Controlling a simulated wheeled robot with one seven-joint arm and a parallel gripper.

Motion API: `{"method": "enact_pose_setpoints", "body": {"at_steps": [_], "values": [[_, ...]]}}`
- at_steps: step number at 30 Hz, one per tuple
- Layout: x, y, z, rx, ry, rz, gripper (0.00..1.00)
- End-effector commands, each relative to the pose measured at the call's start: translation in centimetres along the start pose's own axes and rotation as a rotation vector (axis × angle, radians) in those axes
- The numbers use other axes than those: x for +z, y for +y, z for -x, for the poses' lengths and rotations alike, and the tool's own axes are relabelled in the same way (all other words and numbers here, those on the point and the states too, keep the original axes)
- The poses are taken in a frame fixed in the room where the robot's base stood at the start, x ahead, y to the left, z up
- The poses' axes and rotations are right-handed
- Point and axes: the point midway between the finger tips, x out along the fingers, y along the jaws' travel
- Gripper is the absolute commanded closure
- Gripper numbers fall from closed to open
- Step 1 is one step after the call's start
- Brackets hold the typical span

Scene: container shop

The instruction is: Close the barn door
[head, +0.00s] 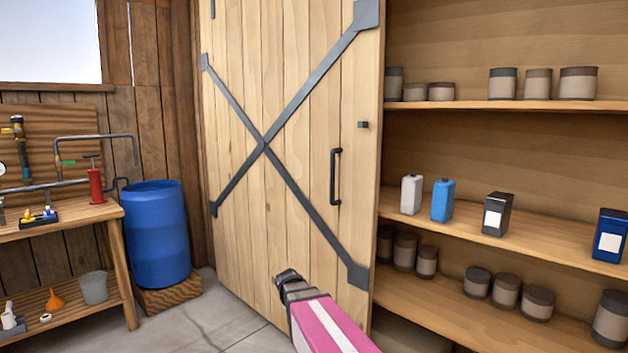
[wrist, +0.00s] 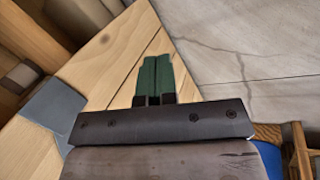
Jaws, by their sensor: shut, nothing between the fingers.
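The barn door (head: 293,185) is a tall panel of pale wooden planks with grey metal straps crossing in an X. It stands upright at the left of the shelves, whose right part is uncovered. A black bar handle (head: 336,177) is on its right side. My gripper shows in the wrist view (wrist: 154,82) with its green fingers together and empty. The door's planks (wrist: 108,62) and a grey strap end (wrist: 52,108) lie behind the fingers there. In the head view the dark end of my arm is low before the door; the fingertips cannot be made out. Contact cannot be told.
Wooden shelves (head: 480,108) at right hold jars, bottles and boxes. A blue barrel (head: 157,235) stands on a wooden block at left, beside a workbench (head: 62,222) with tools. Grey floor (head: 222,315) is clear between the barrel and door.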

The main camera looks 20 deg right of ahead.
Motion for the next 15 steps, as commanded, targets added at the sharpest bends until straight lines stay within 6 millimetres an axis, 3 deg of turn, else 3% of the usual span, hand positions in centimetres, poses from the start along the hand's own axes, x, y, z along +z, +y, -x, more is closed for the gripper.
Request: {"method": "enact_pose_setpoints", "body": {"at_steps": [1, 5, 8, 11, 15], "values": [[-3.8, 1.7, 1.2, 0.08, 0.0, 0.019, 1.0], [-10.0, 6.2, 5.7, 0.301, -0.017, 0.05, 1.0], [-14.6, 9.6, 10.3, 0.473, -0.034, 0.055, 1.0], [-18.8, 12.8, 15.8, 0.646, -0.054, 0.04, 1.0], [-23.9, 16.6, 24.7, 0.876, -0.088, -0.009, 1.0]]}}
